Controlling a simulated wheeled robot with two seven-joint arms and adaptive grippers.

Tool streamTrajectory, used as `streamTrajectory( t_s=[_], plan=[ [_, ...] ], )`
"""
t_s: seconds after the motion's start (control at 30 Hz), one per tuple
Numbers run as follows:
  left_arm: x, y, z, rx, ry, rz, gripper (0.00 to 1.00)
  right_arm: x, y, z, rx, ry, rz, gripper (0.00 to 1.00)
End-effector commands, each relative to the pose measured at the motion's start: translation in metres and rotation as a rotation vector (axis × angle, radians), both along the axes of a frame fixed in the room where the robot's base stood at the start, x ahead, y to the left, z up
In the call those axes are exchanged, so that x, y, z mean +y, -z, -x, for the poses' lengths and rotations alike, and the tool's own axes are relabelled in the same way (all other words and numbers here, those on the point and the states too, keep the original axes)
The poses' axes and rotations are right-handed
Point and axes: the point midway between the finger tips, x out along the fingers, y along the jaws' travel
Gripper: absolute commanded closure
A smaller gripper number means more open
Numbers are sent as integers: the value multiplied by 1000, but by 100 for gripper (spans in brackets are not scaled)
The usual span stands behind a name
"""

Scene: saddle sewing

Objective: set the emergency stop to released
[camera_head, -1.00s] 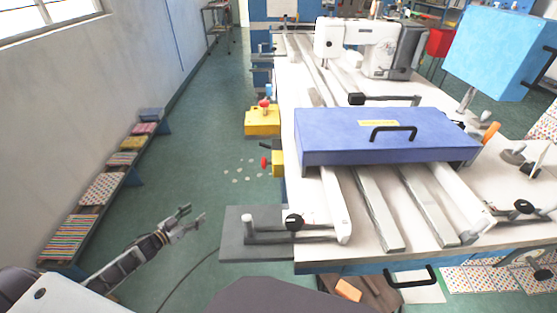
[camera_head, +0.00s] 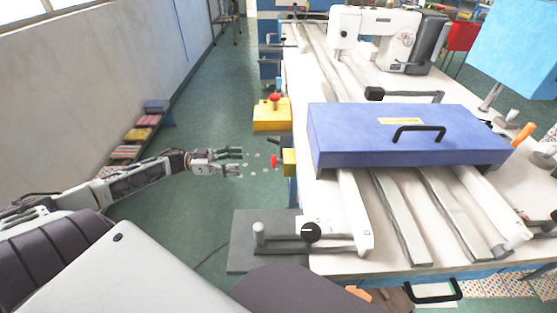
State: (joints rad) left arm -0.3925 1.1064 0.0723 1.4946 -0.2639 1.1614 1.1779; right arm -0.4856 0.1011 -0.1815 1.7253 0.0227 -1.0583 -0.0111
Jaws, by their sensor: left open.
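A yellow box with a red mushroom button on top, seemingly the emergency stop (camera_head: 274,99), is fixed at the left side of the sewing table. Below it a smaller yellow box (camera_head: 289,162) carries a red knob (camera_head: 274,161) on its left face. From this view I cannot tell whether the stop button is pressed or released. My left gripper (camera_head: 240,162) is open and empty, with its fingers pointing right. It is left of the red knob and below the larger yellow box in the picture, apart from both. My right gripper is not in view.
The sewing table (camera_head: 308,90) fills the right side, with a blue cover (camera_head: 400,135) and a white sewing machine (camera_head: 375,35). A grey plate (camera_head: 250,232) juts out at its near left corner. The green floor (camera_head: 215,110) left of the table is mostly clear.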

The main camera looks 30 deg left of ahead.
Motion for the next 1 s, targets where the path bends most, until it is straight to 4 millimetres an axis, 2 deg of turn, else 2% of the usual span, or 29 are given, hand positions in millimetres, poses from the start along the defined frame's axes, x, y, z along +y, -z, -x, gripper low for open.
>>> streamTrajectory(
  t_s=[0.47,0.83,1.0],
  plan=[
    [-7,0,-4,-2,-1,0,38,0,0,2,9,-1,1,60],
    [-38,1,-24,-4,-2,0,38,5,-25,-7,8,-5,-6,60],
    [-53,1,-33,-3,-3,1,38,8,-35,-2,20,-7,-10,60]
  ],
)
